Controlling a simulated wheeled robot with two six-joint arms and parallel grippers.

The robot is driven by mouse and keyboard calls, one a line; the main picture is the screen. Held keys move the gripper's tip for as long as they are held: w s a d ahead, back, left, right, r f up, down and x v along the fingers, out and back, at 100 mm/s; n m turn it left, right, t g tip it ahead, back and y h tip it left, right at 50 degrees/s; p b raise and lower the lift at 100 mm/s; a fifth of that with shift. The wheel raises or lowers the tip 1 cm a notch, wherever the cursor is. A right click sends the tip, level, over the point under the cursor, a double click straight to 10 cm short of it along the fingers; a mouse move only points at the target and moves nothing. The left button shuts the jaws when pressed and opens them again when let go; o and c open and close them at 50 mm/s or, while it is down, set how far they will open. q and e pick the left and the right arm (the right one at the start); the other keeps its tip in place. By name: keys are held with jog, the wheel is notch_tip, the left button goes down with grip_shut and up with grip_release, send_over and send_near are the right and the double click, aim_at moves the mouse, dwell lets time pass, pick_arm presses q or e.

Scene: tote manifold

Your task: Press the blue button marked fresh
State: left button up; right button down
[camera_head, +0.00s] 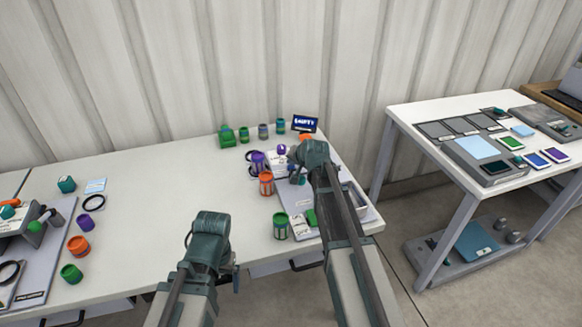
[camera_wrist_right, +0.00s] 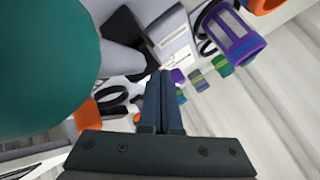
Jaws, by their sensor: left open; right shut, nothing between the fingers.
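My right gripper (camera_head: 298,176) is low over the right end of the long white table (camera_head: 150,180), among small containers and a white device. In the right wrist view its fingers (camera_wrist_right: 161,100) are shut with nothing between them. A small blue patch (camera_head: 291,168) shows beside this gripper in the head view. I cannot tell whether it is the blue button, and I can read no "fresh" mark. A grey-white box with a label (camera_wrist_right: 172,42) lies beyond the fingertips. My left gripper (camera_head: 236,278) hangs open and empty by the table's front edge; its fingers are small here.
A purple container (camera_head: 258,162), an orange one (camera_head: 266,183) and a green one (camera_head: 280,225) stand left of my right gripper. A dark display (camera_head: 304,123) stands behind. A large teal shape (camera_wrist_right: 45,65) fills the wrist view's left. The table's middle is clear.

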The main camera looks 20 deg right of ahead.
aim_at(292, 168)
jog(key=shift+f+b, duration=0.4)
jog(key=shift+r, duration=0.1)
dwell(0.5)
jog(key=shift+r+p, duration=0.85)
jog(key=shift+p, duration=0.1)
notch_tip(292, 168, up, 5)
jog(key=p, duration=0.5)
jog(key=shift+s+f, duration=0.1)
dwell(0.4)
